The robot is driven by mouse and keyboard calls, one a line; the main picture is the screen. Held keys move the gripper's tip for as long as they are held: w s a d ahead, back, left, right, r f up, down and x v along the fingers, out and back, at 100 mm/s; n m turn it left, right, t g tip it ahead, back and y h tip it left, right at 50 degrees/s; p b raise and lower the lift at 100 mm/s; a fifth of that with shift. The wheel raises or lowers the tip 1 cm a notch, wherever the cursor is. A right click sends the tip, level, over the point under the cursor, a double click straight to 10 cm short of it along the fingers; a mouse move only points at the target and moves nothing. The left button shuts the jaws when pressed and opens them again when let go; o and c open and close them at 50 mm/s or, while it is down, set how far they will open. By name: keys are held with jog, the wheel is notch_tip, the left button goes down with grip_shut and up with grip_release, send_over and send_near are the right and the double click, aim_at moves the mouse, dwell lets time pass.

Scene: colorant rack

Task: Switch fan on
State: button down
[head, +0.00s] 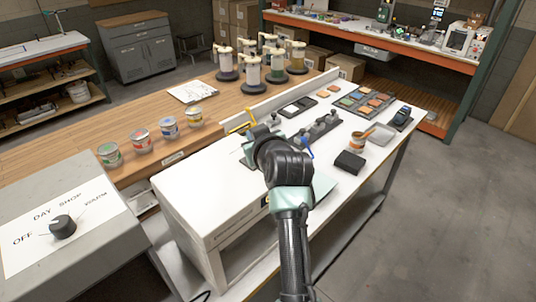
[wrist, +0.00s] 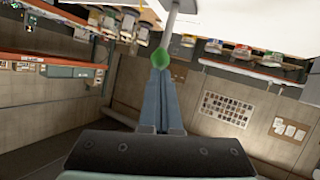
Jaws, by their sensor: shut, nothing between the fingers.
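My gripper (wrist: 163,72) shows its two blue-grey fingers shut together in the wrist view. A green rounded knob (wrist: 181,57) on a thin grey rod (wrist: 174,18) is just beside the fingertips; I cannot tell whether they touch. In the head view, my dark arm hides most of the gripper and this knob. I cannot make out a fan in either view. A black rotary dial (head: 62,227) stands on a grey box at the left, on a plate (head: 88,212) reading OFF, DAY, SHOP, WARM. It points near OFF or DAY; the exact setting is unclear.
The white bench (head: 200,190) lies under my arm, with a grey lever unit (head: 318,130), a yellow handle (head: 241,127), a black block (head: 349,162) and a cup (head: 357,139). Several paint cans (head: 168,127) and dispensers stand on the wooden counter (head: 90,130). Floor at right is clear.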

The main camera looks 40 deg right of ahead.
jog(key=shift+n+g, duration=0.3)
jog(key=shift+g, duration=0.4)
jog(key=w, duration=0.5)
jog(key=shift+a, duration=0.2)
jog(key=shift+r, duration=0.1)
dwell(0.6)
jog(key=shift+r+p, duration=0.6)
jog(key=shift+r, duration=0.2)
